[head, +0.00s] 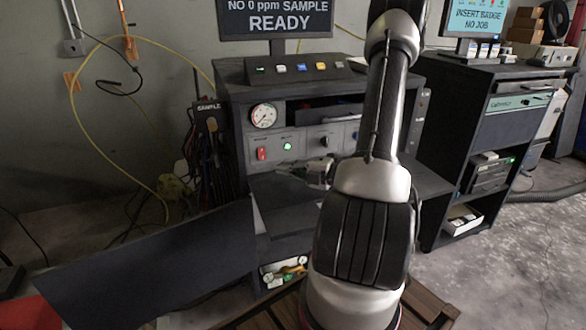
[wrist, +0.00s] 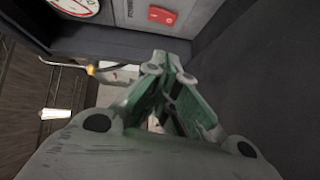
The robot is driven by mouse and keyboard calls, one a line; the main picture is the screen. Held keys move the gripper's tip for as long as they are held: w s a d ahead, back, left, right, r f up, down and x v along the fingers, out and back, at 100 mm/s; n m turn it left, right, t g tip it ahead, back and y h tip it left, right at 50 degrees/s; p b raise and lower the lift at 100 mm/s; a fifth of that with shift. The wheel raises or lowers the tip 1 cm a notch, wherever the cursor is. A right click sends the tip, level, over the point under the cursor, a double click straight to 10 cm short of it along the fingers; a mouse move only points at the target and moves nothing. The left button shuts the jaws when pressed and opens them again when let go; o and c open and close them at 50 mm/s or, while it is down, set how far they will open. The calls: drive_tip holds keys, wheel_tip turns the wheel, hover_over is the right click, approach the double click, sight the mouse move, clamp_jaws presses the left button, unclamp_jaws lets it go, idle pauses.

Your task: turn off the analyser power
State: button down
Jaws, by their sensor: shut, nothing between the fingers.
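The analyser cabinet (head: 235,137) stands in the middle of the head view. Its red power switch (head: 262,153) sits at the left of the front panel, beside a lit green lamp (head: 287,146). The switch also shows at the top of the wrist view (wrist: 162,16), next to a partly cut-off label. My gripper (head: 318,168) is in front of the cabinet, right of and a little below the switch, partly hidden by my arm. In the wrist view my gripper (wrist: 167,60) is shut and empty, its tips apart from the switch. The screen (head: 277,18) above reads "READY".
A round gauge (head: 264,115) is above the switch, and a black knob (head: 324,141) is to the right. A row of coloured buttons (head: 300,68) tops the cabinet. A dark flat panel (head: 160,265) juts out front left. Cables and hoses hang at left.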

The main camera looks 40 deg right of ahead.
drive_tip(key=x, duration=0.5)
drive_tip(key=shift+w+a, duration=0.25)
drive_tip(key=shift+w, duration=0.05)
drive_tip(key=shift+w+d+f, duration=0.1)
drive_tip(key=shift+w+d, duration=0.15)
drive_tip(key=shift+w, duration=0.3)
drive_tip(key=shift+w+d+f, duration=0.1)
drive_tip(key=shift+w+d, duration=0.15)
drive_tip(key=shift+w, duration=0.3)
drive_tip(key=shift+w+d+f, duration=0.1)
drive_tip(key=shift+w+d, duration=0.1)
drive_tip(key=shift+w, duration=0.45)
drive_tip(key=shift+w+d+f+t, duration=0.1)
drive_tip(key=shift+w+f+t, duration=0.05)
drive_tip(key=shift+w+t, duration=0.15)
drive_tip(key=v, duration=1.2)
